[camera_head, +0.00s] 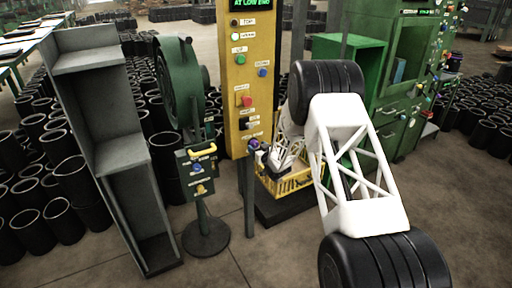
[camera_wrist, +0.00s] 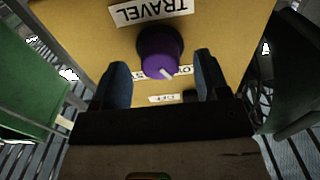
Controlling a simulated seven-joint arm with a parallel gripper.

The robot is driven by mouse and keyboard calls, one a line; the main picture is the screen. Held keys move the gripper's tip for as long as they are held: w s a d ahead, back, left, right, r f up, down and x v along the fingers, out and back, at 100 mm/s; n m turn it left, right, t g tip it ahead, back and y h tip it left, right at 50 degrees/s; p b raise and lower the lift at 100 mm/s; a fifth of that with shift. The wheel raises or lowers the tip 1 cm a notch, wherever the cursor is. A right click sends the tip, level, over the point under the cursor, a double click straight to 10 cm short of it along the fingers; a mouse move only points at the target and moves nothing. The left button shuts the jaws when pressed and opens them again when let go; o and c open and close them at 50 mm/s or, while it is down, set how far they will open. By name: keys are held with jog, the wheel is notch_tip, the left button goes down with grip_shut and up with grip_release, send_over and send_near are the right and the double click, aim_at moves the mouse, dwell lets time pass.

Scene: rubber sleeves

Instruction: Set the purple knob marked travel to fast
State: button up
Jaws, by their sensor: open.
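The purple knob (camera_wrist: 157,55) sits on a black base on the yellow panel, under an upside-down TRAVEL label (camera_wrist: 150,11) in the wrist view. Its white pointer mark aims to the lower right of that view. Small labels near the pointer are partly hidden or too small to read surely. In the head view the knob (camera_head: 254,144) is low on the yellow column. My gripper (camera_wrist: 161,72) is open, with one dark finger on each side of the knob and a visible gap to each. In the head view my gripper (camera_head: 266,156) is beside the knob, partly hidden.
The yellow column (camera_head: 262,75) carries several other knobs and buttons above. A yellow crate (camera_head: 290,182) stands below my arm. A green pedestal machine (camera_head: 198,160) and a grey shelf (camera_head: 120,150) stand to the left. A green cabinet (camera_head: 402,140) stands to the right.

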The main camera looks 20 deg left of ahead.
jog(key=shift+x, duration=0.8)
jog(key=c, duration=0.9)
